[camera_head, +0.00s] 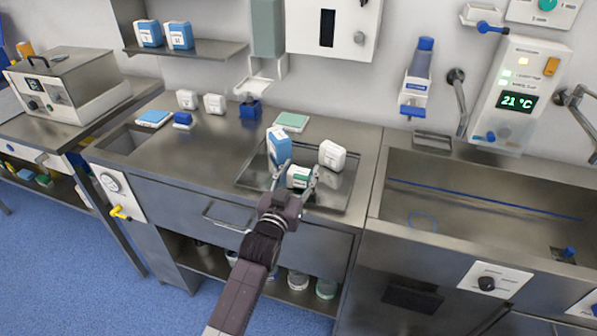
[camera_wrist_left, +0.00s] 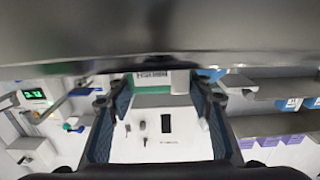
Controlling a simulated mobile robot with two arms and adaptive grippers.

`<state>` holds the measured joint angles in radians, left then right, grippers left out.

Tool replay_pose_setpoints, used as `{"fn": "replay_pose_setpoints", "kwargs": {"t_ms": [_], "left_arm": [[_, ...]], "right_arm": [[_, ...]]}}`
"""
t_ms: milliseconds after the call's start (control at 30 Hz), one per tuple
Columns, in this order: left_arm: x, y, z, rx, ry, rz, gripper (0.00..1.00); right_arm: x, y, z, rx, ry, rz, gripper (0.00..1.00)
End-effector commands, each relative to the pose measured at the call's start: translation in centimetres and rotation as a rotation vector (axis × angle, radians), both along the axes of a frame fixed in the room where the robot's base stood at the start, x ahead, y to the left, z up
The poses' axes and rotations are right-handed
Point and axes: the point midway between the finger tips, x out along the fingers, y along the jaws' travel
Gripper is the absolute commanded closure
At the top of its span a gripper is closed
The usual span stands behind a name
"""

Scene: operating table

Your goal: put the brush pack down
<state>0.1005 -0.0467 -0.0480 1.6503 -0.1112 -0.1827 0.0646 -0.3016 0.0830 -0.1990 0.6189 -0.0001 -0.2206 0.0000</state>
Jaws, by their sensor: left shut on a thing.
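My left gripper (camera_head: 296,174) reaches in from below over a shallow metal tray (camera_head: 250,181) on the counter. It is shut on a small white and green pack (camera_head: 298,179), which I take to be the brush pack. In the left wrist view the pack (camera_wrist_left: 152,88) sits between the two fingers, close to a grey metal surface. I cannot tell whether its underside touches the tray. A blue and white box (camera_head: 279,146) stands upright on the tray, behind and left of the pack. A white container (camera_head: 332,155) stands behind and right of it. My right gripper is not in view.
A flat green pack (camera_head: 292,121) lies behind the tray. A sink basin (camera_head: 480,200) is on the right. White containers, a blue block (camera_head: 251,108) and blue packs stand on the counter at left. The front strip of the tray looks clear.

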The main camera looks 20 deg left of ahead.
Motion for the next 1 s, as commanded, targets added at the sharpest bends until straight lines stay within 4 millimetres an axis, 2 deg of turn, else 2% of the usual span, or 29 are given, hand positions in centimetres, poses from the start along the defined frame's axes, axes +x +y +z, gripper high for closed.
{"fn": "replay_pose_setpoints", "kwargs": {"t_ms": [400,433,567,833,933,1000], "left_arm": [[0.01,0.03,-0.59,0.0,-0.001,0.0,0.74],[0.01,0.03,-0.47,0.0,-0.001,0.0,0.5],[0.0,0.03,-0.45,0.0,0.0,0.0,0.36],[0.01,0.02,-0.36,0.0,-0.001,0.0,0.36],[-0.02,0.03,0.24,0.0,-0.001,0.0,0.36],[-0.76,0.05,-0.21,0.0,0.002,0.0,0.36]], "right_arm": [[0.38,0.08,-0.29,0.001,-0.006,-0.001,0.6],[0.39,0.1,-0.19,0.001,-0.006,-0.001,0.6],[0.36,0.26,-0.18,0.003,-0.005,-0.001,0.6],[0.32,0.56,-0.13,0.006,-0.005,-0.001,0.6],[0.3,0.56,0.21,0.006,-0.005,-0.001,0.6],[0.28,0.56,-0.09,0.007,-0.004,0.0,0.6]]}}
